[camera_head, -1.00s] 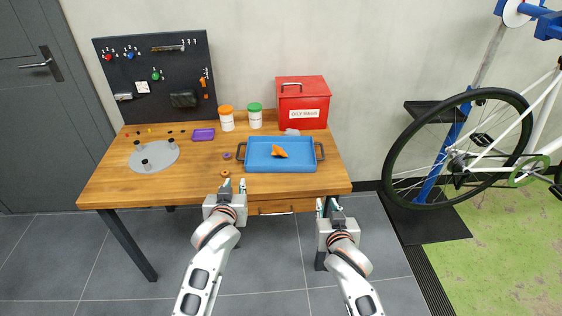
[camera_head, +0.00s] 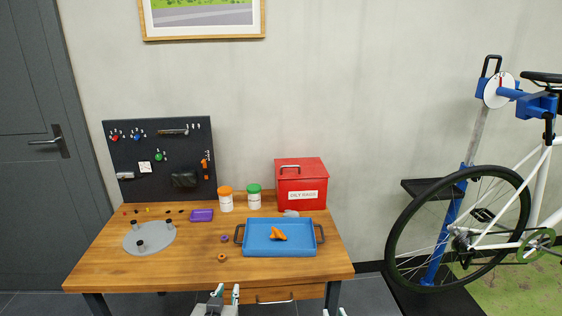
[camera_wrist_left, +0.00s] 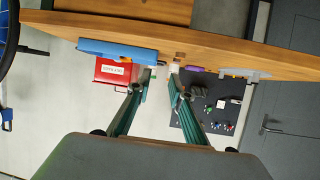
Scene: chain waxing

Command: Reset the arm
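My left gripper (camera_head: 228,293) is at the bottom of the head view, in front of the table's front edge. Its two fingers stand apart and are empty; they also show spread in the left wrist view (camera_wrist_left: 161,75). Only the fingertips of my right gripper (camera_head: 334,312) show at the bottom edge of the head view, apart from each other with nothing seen between them. The rest of the right arm is out of view.
The wooden table (camera_head: 110,272) holds a blue tray (camera_head: 262,250) with an orange cloth (camera_head: 278,234), a red bin (camera_head: 301,173), two jars, a purple dish (camera_head: 202,215) and a grey round plate (camera_head: 165,237). A bicycle (camera_head: 500,230) stands at the right.

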